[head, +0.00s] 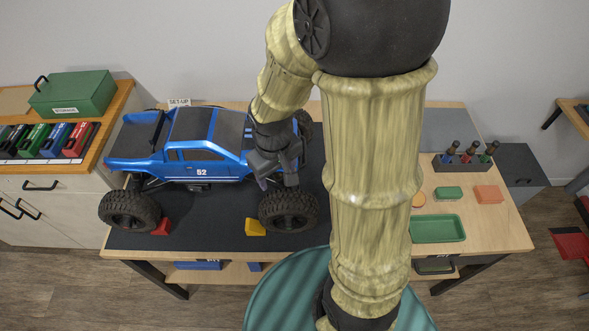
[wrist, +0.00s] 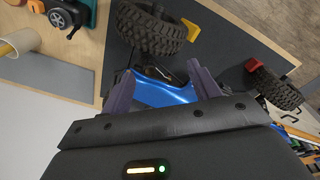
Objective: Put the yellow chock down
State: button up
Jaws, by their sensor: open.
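The yellow chock (head: 255,228) stands on the dark mat on the left side of the truck's near right wheel (head: 288,211), close against the tyre. It also shows in the wrist view (wrist: 193,80) beside that tyre (wrist: 150,28). My gripper (head: 277,182) is above the right part of the blue truck (head: 205,160), away from the chock. In the wrist view my gripper's fingers (wrist: 163,85) are spread with blue bodywork behind them and nothing held. Whether the chock touches the tyre cannot be told.
A red chock (head: 160,227) is beside the near left wheel (head: 130,210). A green tray (head: 437,228), green block (head: 448,193) and orange block (head: 489,194) lie on the table's right. My arm hides the middle right. The mat between the near wheels is mostly clear.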

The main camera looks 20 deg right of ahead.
jog(key=s+d+r+m+t, duration=0.1)
jog(key=s+d+r+m, duration=0.2)
